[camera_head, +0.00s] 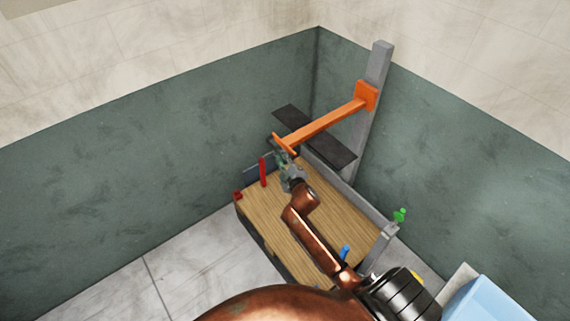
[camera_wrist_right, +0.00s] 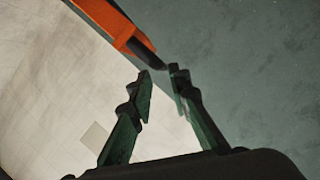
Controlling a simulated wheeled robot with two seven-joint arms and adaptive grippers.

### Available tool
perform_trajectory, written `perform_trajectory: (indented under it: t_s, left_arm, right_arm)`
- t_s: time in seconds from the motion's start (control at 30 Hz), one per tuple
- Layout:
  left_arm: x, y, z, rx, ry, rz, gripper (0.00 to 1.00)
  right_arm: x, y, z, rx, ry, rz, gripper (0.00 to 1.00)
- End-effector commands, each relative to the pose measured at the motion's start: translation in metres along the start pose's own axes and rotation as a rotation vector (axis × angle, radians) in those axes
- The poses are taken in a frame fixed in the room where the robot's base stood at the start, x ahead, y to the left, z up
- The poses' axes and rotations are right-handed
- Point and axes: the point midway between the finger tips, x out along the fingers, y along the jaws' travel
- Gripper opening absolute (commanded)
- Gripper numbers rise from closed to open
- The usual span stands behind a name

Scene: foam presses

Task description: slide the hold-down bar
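The orange hold-down bar (camera_head: 325,122) slants from an orange collar (camera_head: 366,96) on a grey upright post (camera_head: 379,65) down to a short crosspiece (camera_head: 283,144). My right gripper (camera_head: 283,160) is just below the crosspiece; whether they touch is unclear in the head view. In the right wrist view, the orange piece (camera_wrist_right: 103,16) ends in a dark tip near my right fingertips (camera_wrist_right: 161,78). The green-dark fingers are a little apart, with nothing seen between them. My left gripper is not in view.
A dark plate (camera_head: 330,153) lies behind the bar. Green-grey walls close the corner. A light blue block (camera_head: 490,302) is at lower right.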

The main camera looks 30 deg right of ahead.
Motion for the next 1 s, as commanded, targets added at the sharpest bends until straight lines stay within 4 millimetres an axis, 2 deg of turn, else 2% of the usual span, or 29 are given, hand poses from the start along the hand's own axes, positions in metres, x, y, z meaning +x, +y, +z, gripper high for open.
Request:
perform_trajectory:
  t_s: [0.1, 0.33, 1.0]
  left_arm:
    - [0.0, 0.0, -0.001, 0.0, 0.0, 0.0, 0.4]
    - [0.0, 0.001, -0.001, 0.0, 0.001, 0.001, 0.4]
    - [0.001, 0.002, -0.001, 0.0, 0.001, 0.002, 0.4]
  right_arm:
    - [-0.025, 0.0, 0.0, -0.001, 0.002, 0.001, 0.17]
    - [-0.052, 0.001, -0.001, 0.0, 0.002, 0.002, 0.17]
    - [-0.056, -0.003, 0.002, 0.001, -0.001, -0.003, 0.17]
